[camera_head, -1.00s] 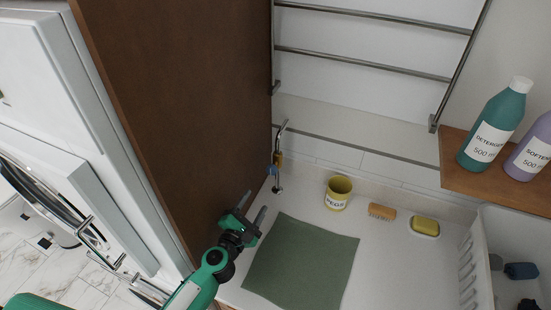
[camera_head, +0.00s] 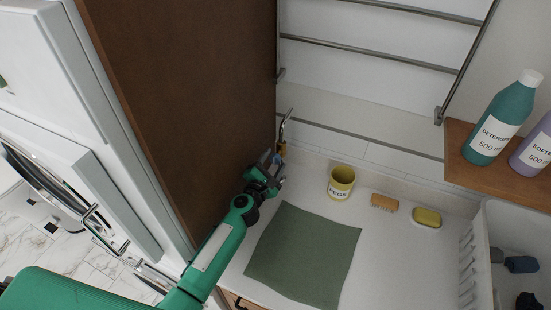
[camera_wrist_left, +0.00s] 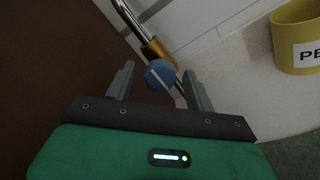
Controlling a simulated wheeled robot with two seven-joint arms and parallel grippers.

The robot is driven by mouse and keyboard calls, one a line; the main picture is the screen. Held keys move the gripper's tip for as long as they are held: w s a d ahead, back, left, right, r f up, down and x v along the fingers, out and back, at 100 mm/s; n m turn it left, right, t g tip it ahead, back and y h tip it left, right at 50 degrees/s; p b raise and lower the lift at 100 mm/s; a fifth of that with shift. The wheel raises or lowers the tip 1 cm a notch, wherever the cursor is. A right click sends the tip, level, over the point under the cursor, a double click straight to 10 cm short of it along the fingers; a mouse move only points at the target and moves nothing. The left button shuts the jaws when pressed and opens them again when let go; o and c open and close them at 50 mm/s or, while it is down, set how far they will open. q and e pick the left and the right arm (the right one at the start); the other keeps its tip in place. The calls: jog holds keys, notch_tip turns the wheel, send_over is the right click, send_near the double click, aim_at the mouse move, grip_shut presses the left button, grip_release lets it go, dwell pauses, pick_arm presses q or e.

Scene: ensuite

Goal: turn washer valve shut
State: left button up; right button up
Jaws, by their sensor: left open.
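The washer valve has a blue round handle (camera_wrist_left: 160,74) with a pale stripe across it, on a brass body (camera_wrist_left: 155,50) with a metal pipe (camera_wrist_left: 130,18) at the wall. In the head view the brass part (camera_head: 282,149) shows just beyond my left gripper (camera_head: 275,164), which hides most of the handle. In the left wrist view my left gripper (camera_wrist_left: 158,88) is open, with one finger on each side of the blue handle. I cannot tell whether the fingers touch it. My right gripper is not in view.
A yellow pegs pot (camera_head: 341,183) stands to the right of the valve, with a brush (camera_head: 384,203) and a soap dish (camera_head: 427,218) further right. A green cloth (camera_head: 303,255) lies on the counter. A brown panel (camera_head: 190,100) rises close on the left.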

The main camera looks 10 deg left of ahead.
pick_arm(q)
jog(key=shift+w+d, duration=0.2)
jog(key=shift+w, duration=0.75)
jog(key=c, duration=1)
jog(key=shift+o, duration=0.2)
